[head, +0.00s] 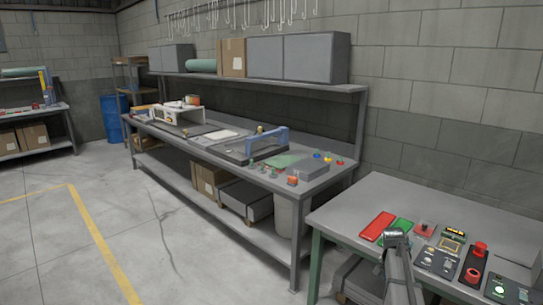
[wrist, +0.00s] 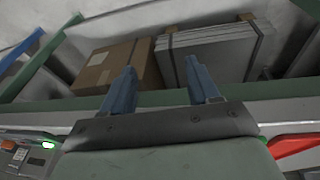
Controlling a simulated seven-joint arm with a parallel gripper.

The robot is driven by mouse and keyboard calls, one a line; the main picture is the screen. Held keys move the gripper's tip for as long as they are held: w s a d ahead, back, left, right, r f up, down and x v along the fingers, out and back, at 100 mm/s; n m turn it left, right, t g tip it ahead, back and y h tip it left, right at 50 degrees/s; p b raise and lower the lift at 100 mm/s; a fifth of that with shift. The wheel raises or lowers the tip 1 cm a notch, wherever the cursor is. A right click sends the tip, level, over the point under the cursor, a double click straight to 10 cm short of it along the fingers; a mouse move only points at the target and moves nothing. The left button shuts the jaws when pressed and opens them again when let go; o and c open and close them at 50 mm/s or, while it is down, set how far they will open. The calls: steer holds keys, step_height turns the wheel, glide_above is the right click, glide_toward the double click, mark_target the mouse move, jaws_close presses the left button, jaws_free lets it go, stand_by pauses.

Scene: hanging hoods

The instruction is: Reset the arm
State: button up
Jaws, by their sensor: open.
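My gripper (wrist: 161,78) shows in the wrist view with its two blue-grey fingers wide apart and nothing between them. The fingers point past a green bench rail (wrist: 160,98) toward the space below. In the head view a grey part of my arm (head: 400,270) rises at the front edge of the near right workbench (head: 335,213). My fingers cannot be made out in the head view.
The near bench holds a red plate (head: 377,227), a green plate (head: 402,230) and several control boxes (head: 437,262). Below, the wrist view shows a cardboard box (wrist: 118,62) and stacked grey panels (wrist: 215,55). A long bench (head: 215,150) stands behind. The left floor is clear.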

steer(key=s+a+f+n+g+y, duration=0.1)
steer(key=s+a+f, duration=0.35)
steer(key=f, duration=0.25)
steer(key=s+a+f+n+g, duration=0.1)
steer(key=s+a+f+n, duration=0.1)
steer(key=s+a+f, duration=0.45)
steer(key=s+a+f+n+g, duration=0.1)
steer(key=s+a+f, duration=0.3)
steer(key=s+f, duration=0.2)
steer(key=s+a+f+n+g+y, duration=0.1)
steer(key=s+a+f, duration=0.3)
steer(key=s, duration=0.5)
steer(key=s+a+f+n+g, duration=0.1)
steer(key=s+a+f+n, duration=0.1)
steer(key=s+a+f, duration=0.3)
step_height(320, 180, down, 3)
steer(key=s, duration=0.3)
steer(key=shift+y, duration=0.4)
steer(key=s+a+f+n, duration=0.1)
steer(key=s, duration=0.4)
steer(key=s+a+f+g, duration=0.1)
steer(key=s+a, duration=0.1)
steer(key=s, duration=0.3)
steer(key=s+a+f+n+g, duration=0.1)
steer(key=s, duration=0.5)
steer(key=shift+a+n, duration=0.2)
steer(key=shift+n, duration=0.1)
steer(key=shift+f, duration=0.1)
